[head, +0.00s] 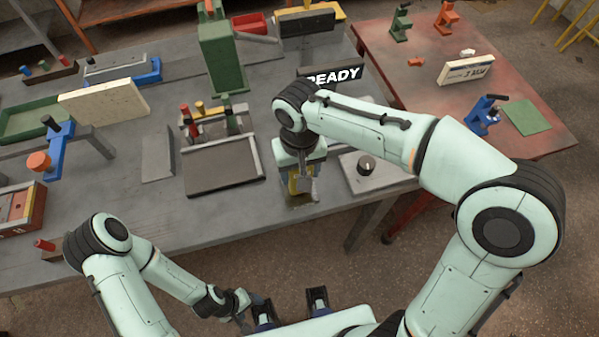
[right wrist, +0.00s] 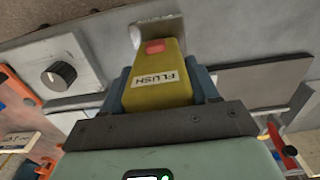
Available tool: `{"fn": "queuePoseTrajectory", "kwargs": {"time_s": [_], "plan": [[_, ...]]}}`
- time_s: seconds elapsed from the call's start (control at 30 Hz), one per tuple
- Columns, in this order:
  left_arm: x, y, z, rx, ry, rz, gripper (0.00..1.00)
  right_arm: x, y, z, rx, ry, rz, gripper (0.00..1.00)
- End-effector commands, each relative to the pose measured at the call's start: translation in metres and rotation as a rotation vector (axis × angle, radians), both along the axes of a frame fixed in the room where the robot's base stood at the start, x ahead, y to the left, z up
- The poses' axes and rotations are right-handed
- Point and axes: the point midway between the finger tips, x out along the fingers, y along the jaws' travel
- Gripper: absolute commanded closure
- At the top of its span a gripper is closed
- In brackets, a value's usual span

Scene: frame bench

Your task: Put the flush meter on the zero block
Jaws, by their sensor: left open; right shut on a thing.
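The yellow flush meter (right wrist: 158,92), with a white FLUSH label and a red patch, is between the blue fingers of my right gripper (right wrist: 162,80), which is shut on it. In the head view the meter (head: 294,184) shows partly below my right gripper (head: 302,178), near the bench's front edge. A small shiny metal block (right wrist: 140,36), which looks like the zero block, lies at the meter's far end. I cannot tell whether they touch. My left gripper (head: 291,304) is open and empty in front of the bench.
A plate with a black knob (head: 366,166) lies right of the meter. A dark flat plate (head: 222,168) lies left of it. A READY sign (head: 334,76) stands behind. A red table (head: 425,110) adjoins at the right.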

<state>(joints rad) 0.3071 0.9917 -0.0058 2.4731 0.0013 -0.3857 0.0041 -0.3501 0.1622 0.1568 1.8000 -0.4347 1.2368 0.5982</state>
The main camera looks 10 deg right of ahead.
Motion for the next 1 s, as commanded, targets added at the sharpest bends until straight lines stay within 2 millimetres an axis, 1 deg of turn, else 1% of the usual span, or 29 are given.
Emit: {"fn": "queuePoseTrajectory", "kwargs": {"time_s": [0.03,0.1,0.37,0.5,0.53,0.6,0.87,1.0], "plan": [[-0.0009,0.0000,-0.0020,0.000,0.001,0.000,0.31,-0.0006,-0.0004,-0.0079,-0.001,0.002,0.000,0.80],[-0.0011,0.0000,-0.0026,0.000,0.001,0.000,0.31,-0.0004,-0.0004,-0.0127,0.000,0.000,-0.001,0.80],[-0.0010,0.0000,-0.0024,0.000,0.001,0.000,0.31,0.0001,-0.0002,-0.0133,0.001,-0.001,0.000,0.80],[-0.0022,0.0000,-0.0052,0.000,0.002,0.000,0.31,-0.0002,-0.0001,-0.0174,0.001,-0.001,0.000,0.80],[-0.0021,0.0001,-0.0049,0.000,0.002,0.000,0.31,-0.0001,-0.0002,-0.0172,0.001,-0.001,0.000,0.34],[-0.0019,0.0000,-0.0045,0.000,0.002,0.000,0.31,-0.0001,-0.0001,-0.0166,0.001,-0.001,0.000,0.15],[-0.0018,0.0001,-0.0041,0.000,0.002,0.000,0.31,-0.0001,-0.0001,-0.0161,0.001,-0.001,0.000,0.15],[-0.0004,0.0000,-0.0007,0.000,0.000,0.000,0.31,0.0004,0.0000,-0.0074,0.001,-0.003,0.000,0.15]]}}
